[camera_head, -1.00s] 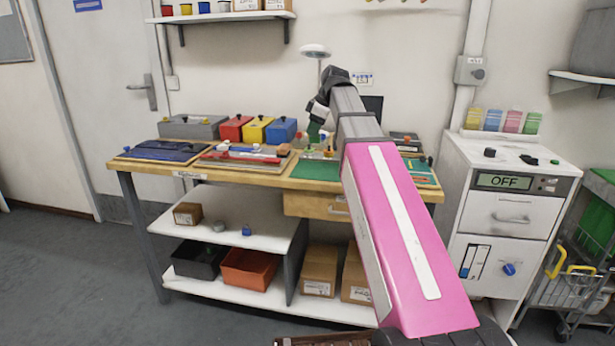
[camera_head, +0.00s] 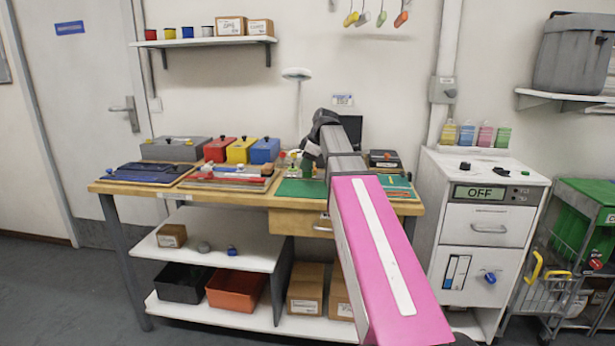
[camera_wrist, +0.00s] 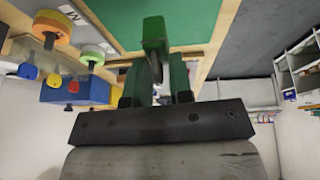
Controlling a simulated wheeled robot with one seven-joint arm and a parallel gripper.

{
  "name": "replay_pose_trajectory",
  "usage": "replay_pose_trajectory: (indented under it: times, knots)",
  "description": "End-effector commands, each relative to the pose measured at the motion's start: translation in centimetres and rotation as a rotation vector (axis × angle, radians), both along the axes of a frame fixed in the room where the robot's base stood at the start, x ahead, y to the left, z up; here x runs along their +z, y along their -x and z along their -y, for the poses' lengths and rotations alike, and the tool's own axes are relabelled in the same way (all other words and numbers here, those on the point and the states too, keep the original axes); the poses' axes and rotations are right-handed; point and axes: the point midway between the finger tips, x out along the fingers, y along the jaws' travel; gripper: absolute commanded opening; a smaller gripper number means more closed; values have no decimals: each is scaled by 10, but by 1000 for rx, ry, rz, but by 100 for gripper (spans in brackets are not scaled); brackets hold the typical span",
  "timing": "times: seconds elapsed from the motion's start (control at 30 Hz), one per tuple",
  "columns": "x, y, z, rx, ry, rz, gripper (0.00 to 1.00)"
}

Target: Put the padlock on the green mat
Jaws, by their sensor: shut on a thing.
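My gripper (camera_wrist: 156,82) is shut on a green thing, which I take to be the padlock (camera_wrist: 154,35); its details are hard to make out. In the head view my gripper (camera_head: 308,158) is at the end of my pink arm, low over the bench. The green mat (camera_head: 298,188) lies on the bench just below it, partly hidden by my arm. The mat also shows in the wrist view (camera_wrist: 195,18), behind the held thing. I cannot tell whether the held thing touches the mat.
Red (camera_head: 219,149), yellow (camera_head: 241,150) and blue (camera_head: 265,150) boxes stand at the back of the bench, left of my gripper. A board with tools (camera_head: 225,178) lies left of the mat. A lamp (camera_head: 297,75) stands behind. A white cabinet (camera_head: 480,230) stands to the right.

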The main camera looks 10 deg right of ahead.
Motion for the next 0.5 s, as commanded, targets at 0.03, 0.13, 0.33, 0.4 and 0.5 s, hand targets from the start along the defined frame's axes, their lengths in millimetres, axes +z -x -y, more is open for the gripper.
replay_pose_trajectory:
  times: [0.03, 0.13, 0.33, 0.4, 0.5]
  knots:
    - [-2, -3, 3, -1, 0, 0, 0]
    - [-5, -5, 5, 1, 0, 1, 0]
    - [-24, -4, 5, 1, 0, -1, 0]
    - [-33, -4, 5, 0, 0, -1, 0]
    - [-43, -4, 5, 0, 0, 0, 0]
